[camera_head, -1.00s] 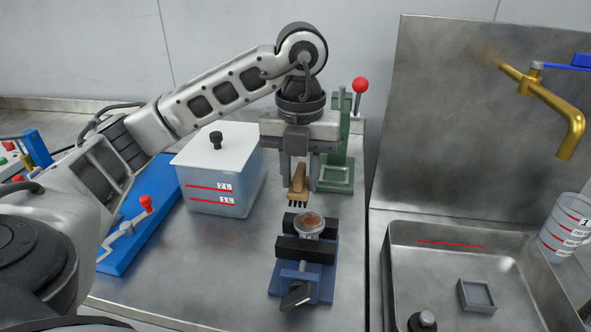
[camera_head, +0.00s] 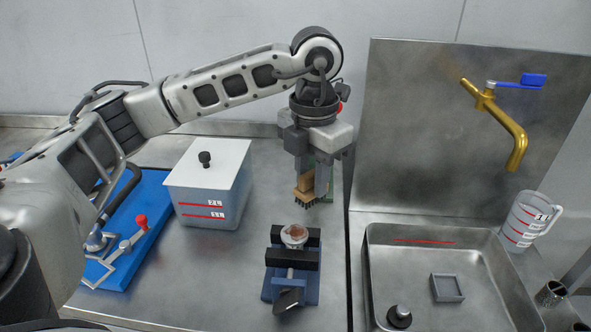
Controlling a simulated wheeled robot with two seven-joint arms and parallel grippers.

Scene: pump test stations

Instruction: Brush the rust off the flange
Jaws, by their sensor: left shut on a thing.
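My left gripper (camera_head: 314,180) points down and is shut on a wooden-handled brush (camera_head: 304,190) with dark bristles facing down. The brush hangs above and slightly behind the flange (camera_head: 294,235), apart from it. The flange is a small round grey piece with a rusty brown top. It sits in the black jaws of a blue vise (camera_head: 310,291) on the metal bench. My right gripper is not in view.
A lidded container (camera_head: 205,185) stands left of the vise. A blue board with a red-knobbed lever (camera_head: 141,222) lies further left. A sink (camera_head: 405,241) with a brass tap (camera_head: 510,130) is on the right, with a measuring jug (camera_head: 527,220) beside it.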

